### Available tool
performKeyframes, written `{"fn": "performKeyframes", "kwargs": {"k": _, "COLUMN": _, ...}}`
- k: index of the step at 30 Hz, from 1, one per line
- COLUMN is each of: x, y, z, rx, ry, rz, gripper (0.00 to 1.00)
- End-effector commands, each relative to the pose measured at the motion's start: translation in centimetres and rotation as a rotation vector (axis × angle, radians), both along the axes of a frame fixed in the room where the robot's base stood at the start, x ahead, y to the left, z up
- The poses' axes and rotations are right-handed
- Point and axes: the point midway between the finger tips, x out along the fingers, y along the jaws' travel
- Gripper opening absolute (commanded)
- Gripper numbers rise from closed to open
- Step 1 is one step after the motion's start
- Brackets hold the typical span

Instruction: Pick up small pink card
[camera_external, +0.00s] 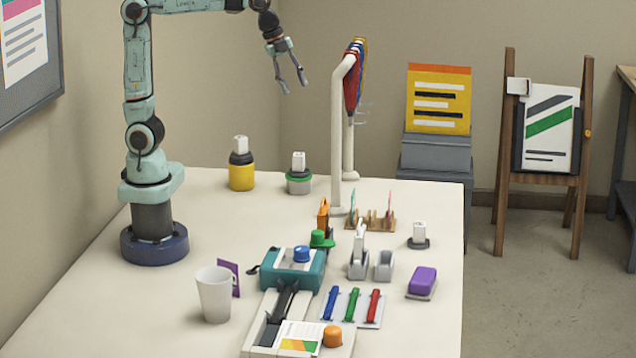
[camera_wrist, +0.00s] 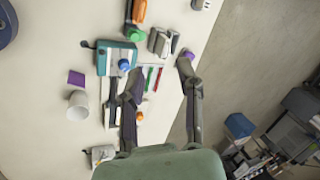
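In the external view a small wooden rack (camera_external: 370,224) stands near the middle of the table with thin upright cards in it. A thin pinkish card (camera_external: 389,209) stands at its right end, seen nearly edge-on. Another thin card at the left end looks greenish with some pink; its colours are too small to be sure of. In the wrist view my gripper (camera_wrist: 157,74) is open too; I cannot make out the rack there.
The white stand (camera_external: 341,130) with hanging coloured items rises just behind the rack. An orange-and-green tool (camera_external: 322,230), the teal laminator (camera_external: 292,270), grey holders (camera_external: 358,266) and a white-topped stamp (camera_external: 419,235) surround it.

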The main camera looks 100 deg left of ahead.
Motion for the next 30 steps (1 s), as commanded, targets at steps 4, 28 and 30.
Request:
{"fn": "performKeyframes", "kwargs": {"k": 4, "x": 8.7, "y": 4.7, "z": -0.4, "rx": 0.167, "ry": 0.021, "rz": -0.165, "gripper": 0.35}}
{"fn": "performKeyframes", "kwargs": {"k": 28, "x": 20.4, "y": 14.1, "z": -28.3, "rx": 0.517, "ry": 0.496, "rz": -0.416, "gripper": 0.35}}
{"fn": "performKeyframes", "kwargs": {"k": 30, "x": 20.4, "y": 14.7, "z": -29.3, "rx": 0.517, "ry": 0.496, "rz": -0.416, "gripper": 0.35}}
